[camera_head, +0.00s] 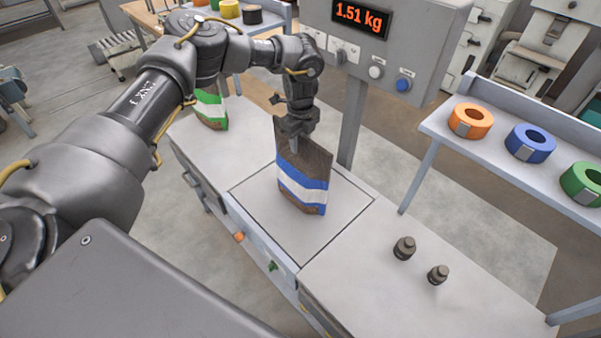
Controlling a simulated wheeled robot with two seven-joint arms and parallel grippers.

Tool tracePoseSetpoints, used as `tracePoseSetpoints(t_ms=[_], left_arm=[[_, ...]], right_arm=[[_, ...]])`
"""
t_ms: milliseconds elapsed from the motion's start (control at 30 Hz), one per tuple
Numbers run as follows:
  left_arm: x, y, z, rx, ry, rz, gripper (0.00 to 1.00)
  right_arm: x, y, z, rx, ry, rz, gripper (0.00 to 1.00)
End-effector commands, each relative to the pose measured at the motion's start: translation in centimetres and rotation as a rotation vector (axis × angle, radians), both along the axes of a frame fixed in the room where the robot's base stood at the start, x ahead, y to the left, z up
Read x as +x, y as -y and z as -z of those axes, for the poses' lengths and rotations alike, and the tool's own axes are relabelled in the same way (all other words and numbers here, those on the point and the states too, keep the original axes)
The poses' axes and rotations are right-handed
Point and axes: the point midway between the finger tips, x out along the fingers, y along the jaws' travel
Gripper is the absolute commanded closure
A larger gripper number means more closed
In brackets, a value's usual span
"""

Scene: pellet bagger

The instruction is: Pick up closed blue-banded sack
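The blue-banded sack (303,182) stands upright on the scale plate (250,205) in the head view. It is dark brown with blue and white bands around its lower half, and its top narrows to an edge. My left gripper (295,143) is pointing down at the sack's top, with a finger in front of the upper part. The far finger is hidden, so I cannot tell whether it is shut on the sack. My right gripper is not in view.
A display (360,18) above the scale reads 1.51 kg, on a grey post behind the sack. A green-banded sack (209,108) stands on the left bench. Two dark weights (404,248) sit on the right bench. Tape rolls (530,143) line the right shelf.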

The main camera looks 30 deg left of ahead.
Motion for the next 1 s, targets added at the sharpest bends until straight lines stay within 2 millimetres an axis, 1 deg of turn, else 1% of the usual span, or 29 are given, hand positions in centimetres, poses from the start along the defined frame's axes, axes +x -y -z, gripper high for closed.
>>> tracePoseSetpoints(t_ms=[133, 167, 400, 433, 1000], left_arm=[[0.02, 0.01, 0.02, 0.000, 0.000, 0.000, 0.65], [0.02, 0.01, 0.02, 0.000, 0.000, 0.000, 0.67], [0.02, 0.00, -0.01, 0.001, 0.000, 0.000, 0.99], [0.02, 0.00, -0.01, 0.001, 0.000, 0.000, 1.00], [0.14, 0.03, -0.34, 0.000, 0.004, 0.000, 1.00]], right_arm=[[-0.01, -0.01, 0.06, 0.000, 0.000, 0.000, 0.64], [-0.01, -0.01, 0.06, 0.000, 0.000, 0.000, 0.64], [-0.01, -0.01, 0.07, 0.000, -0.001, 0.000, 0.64], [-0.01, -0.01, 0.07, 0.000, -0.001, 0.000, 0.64], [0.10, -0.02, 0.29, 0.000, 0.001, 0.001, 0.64]])
